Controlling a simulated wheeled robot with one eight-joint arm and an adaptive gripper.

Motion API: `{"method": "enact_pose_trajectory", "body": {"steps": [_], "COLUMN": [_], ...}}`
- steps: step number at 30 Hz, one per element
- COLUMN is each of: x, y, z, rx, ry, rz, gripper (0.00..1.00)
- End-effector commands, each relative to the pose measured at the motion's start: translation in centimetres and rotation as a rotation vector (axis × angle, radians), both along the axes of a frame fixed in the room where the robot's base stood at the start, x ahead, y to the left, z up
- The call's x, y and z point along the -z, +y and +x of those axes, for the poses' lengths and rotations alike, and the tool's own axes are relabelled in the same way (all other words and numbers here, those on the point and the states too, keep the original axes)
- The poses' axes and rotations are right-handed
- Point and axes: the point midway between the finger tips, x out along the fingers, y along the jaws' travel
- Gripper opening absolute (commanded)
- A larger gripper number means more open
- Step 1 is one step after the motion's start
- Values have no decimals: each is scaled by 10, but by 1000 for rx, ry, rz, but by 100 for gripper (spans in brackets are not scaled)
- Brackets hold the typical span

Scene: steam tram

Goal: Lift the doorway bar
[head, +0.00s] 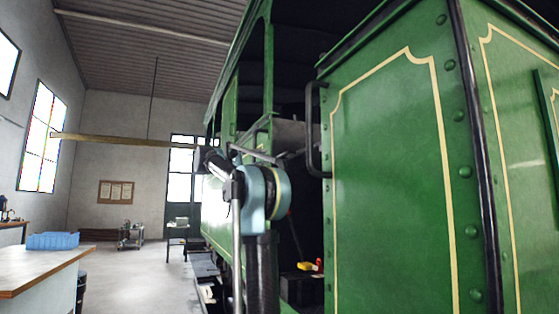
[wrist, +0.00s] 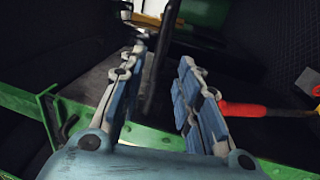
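The green steam tram's doorway (head: 298,215) opens beside a riveted green panel in the head view. A slim grey bar (head: 257,154) slants across the opening just above my arm's blue joint; I cannot tell for sure that it is the doorway bar. In the wrist view my gripper (wrist: 163,58) is open, its two blue-padded fingers apart. A dark rod (wrist: 155,75) shows in the gap between them. I cannot tell whether it is the doorway bar or whether it lies beyond the fingertips. My gripper cannot be made out in the head view.
A black handrail (head: 312,130) stands out from the green panel (head: 390,170). A red handle (wrist: 245,109) lies right of my fingers, near a riveted green edge (wrist: 150,138). A workbench (head: 40,262) with a blue tray (head: 52,240) stands left.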

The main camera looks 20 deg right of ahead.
Motion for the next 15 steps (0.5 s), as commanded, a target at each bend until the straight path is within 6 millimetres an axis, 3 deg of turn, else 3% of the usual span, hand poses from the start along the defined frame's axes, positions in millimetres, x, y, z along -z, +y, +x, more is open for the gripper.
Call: {"method": "enact_pose_trajectory", "body": {"steps": [15], "x": [-16], "y": [-85], "z": [3], "rx": [1], "ry": [0], "rz": [1], "gripper": [31]}}
